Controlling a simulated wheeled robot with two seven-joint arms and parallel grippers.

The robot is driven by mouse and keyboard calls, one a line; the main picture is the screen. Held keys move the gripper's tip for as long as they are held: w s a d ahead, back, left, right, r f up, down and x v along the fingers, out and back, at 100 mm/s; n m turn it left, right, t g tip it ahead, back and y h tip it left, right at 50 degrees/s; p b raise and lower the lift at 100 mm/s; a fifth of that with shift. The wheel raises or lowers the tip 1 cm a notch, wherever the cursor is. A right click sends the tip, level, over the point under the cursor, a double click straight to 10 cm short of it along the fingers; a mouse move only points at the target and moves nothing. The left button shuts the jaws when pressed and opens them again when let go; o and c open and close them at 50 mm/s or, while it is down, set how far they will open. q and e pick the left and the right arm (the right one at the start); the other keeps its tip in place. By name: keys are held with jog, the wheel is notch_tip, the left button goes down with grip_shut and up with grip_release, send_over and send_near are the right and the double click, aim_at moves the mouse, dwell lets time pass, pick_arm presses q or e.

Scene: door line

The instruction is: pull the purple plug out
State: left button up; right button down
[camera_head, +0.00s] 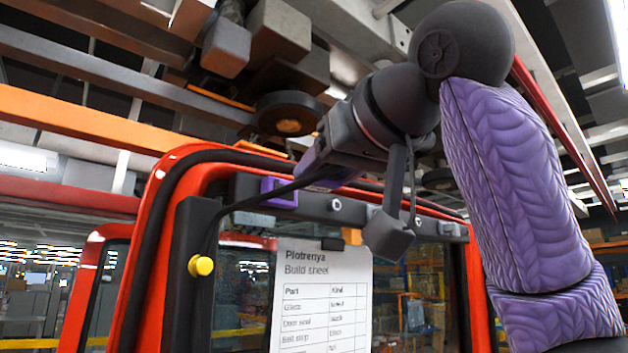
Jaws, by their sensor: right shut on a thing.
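My right gripper (322,160) reaches in from the upper right, in front of the top of the red door frame (172,170). It is shut on the purple plug (333,178), which shows partly below and beside the jaws. A dark cable (262,199) runs from the plug down to the left. A purple socket (279,193) sits on the grey rail to the left of and a little below the plug. The plug appears apart from the socket, though depth is hard to judge. My left gripper is not in view.
A paper build sheet (322,300) hangs in the window below the rail, by an orange block (352,236). A yellow knob (201,265) sticks out of a dark box on the door's left side. Beams and machinery (272,40) hang overhead.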

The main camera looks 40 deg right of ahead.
jog(key=shift+s+d, duration=0.1)
jog(key=shift+s, duration=1.05)
jog(key=s+f+b, duration=1.2)
jog(key=shift+d+b, duration=0.3)
jog(key=shift+d, duration=0.15)
